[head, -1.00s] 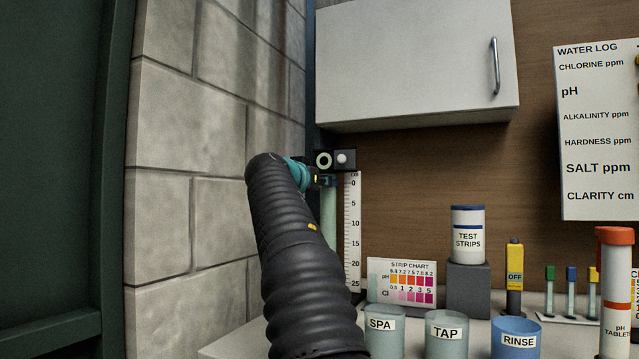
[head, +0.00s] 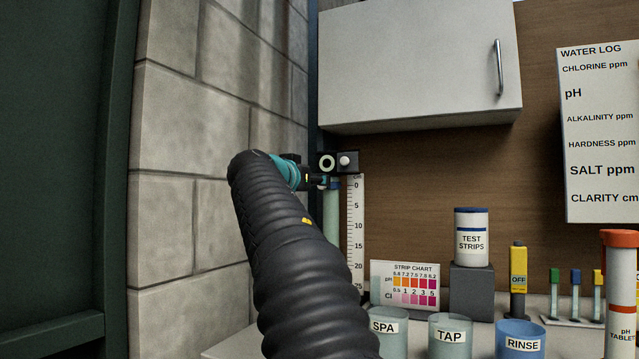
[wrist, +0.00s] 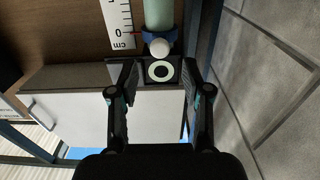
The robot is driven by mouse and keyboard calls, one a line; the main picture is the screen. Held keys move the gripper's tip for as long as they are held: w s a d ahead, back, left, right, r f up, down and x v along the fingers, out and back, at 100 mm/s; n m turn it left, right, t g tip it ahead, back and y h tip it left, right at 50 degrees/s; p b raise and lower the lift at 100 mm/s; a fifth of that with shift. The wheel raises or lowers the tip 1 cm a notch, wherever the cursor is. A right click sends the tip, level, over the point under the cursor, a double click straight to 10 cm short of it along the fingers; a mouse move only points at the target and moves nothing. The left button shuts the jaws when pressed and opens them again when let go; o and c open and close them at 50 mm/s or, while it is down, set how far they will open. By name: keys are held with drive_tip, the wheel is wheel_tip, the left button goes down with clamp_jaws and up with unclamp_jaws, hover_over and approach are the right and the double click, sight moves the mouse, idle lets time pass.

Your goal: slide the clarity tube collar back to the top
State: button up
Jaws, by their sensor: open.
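The clarity tube (head: 332,218) is a pale green upright cylinder beside a white centimetre scale (head: 355,225). Its blue collar (head: 335,183) sits near the 0 mark, just below the black top bracket (head: 337,172). In the upside-down wrist view, the blue collar (wrist: 160,36) has a round white knob (wrist: 159,48) facing me. My gripper (wrist: 160,68) is open and empty, its fingers spread to either side of the bracket's pale ring (wrist: 160,71). In the head view, my gripper (head: 322,180) is at collar height and partly hides the collar's left side.
A stone block wall (head: 190,150) stands close on the left. A white cabinet (head: 420,65) hangs above right.

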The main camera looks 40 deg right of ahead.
drive_tip(key=v, duration=0.6)
drive_tip(key=shift+s+a, duration=0.15)
drive_tip(key=shift+a, duration=0.1)
